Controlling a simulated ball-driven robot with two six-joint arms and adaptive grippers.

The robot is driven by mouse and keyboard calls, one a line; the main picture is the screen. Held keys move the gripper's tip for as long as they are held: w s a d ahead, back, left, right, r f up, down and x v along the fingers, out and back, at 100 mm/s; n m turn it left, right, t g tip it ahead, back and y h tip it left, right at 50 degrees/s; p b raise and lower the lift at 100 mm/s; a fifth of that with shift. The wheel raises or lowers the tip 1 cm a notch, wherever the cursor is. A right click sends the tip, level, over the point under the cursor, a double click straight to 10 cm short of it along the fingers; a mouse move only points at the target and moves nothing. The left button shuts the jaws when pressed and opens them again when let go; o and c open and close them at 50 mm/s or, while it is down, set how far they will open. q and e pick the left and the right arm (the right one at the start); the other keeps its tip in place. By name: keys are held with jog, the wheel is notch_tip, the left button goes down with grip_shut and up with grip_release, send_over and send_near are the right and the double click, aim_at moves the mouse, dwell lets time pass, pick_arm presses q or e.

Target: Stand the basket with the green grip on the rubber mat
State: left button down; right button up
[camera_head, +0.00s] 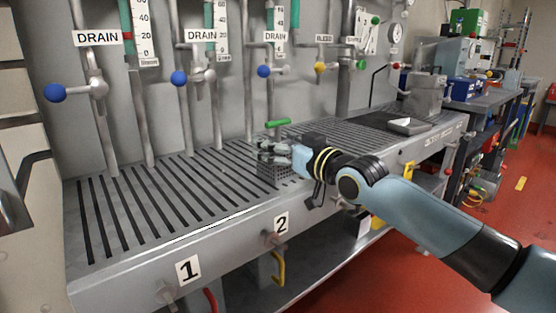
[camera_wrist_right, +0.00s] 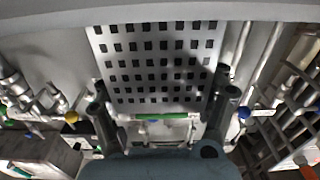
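The basket (camera_head: 275,174) is a grey perforated metal box with a green grip (camera_head: 277,124) on top. It stands on the slotted bench top, behind label 2. My right gripper (camera_head: 268,150) is at the basket, below the green grip, and hides part of it. In the right wrist view the basket's holed wall (camera_wrist_right: 155,60) and its green grip (camera_wrist_right: 162,116) show between two fingers set wide apart, so the gripper looks open. Contact cannot be told. A dark flat patch (camera_head: 372,119) farther right on the bench looks like the rubber mat. My left gripper is not in view.
A small pale tray (camera_head: 408,126) lies at the dark patch's right edge, with a grey vise-like block (camera_head: 424,94) behind. Pipes with blue-knobbed valves (camera_head: 179,78) rise along the back wall. The slotted bench top (camera_head: 150,208) is clear at left.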

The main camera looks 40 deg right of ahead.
jog(key=c, duration=0.9)
notch_tip(320, 180, up, 10)
jog(key=p, duration=0.4)
jog(key=shift+y, duration=0.3)
jog(key=s+f, duration=0.1)
jog(key=f, duration=0.1)
jog(key=s+a+f, duration=0.1)
jog(key=f, duration=0.1)
jog(key=shift+s, duration=0.3)
jog(key=s+a+r+n+y, duration=0.1)
jog(key=s+a+y, duration=0.1)
jog(key=s+a, duration=0.2)
jog(key=s+a+r+n+g+y, duration=0.1)
jog(key=s+a+n+y, duration=0.1)
jog(key=s+a, duration=0.2)
jog(key=s+a+r+n+g+y, duration=0.1)
jog(key=s+a+r+n+y, duration=0.1)
jog(key=s+a, duration=0.3)
jog(key=shift+a+r+y, duration=0.1)
jog(key=shift+a+y, duration=0.35)
jog(key=shift+y, duration=0.05)
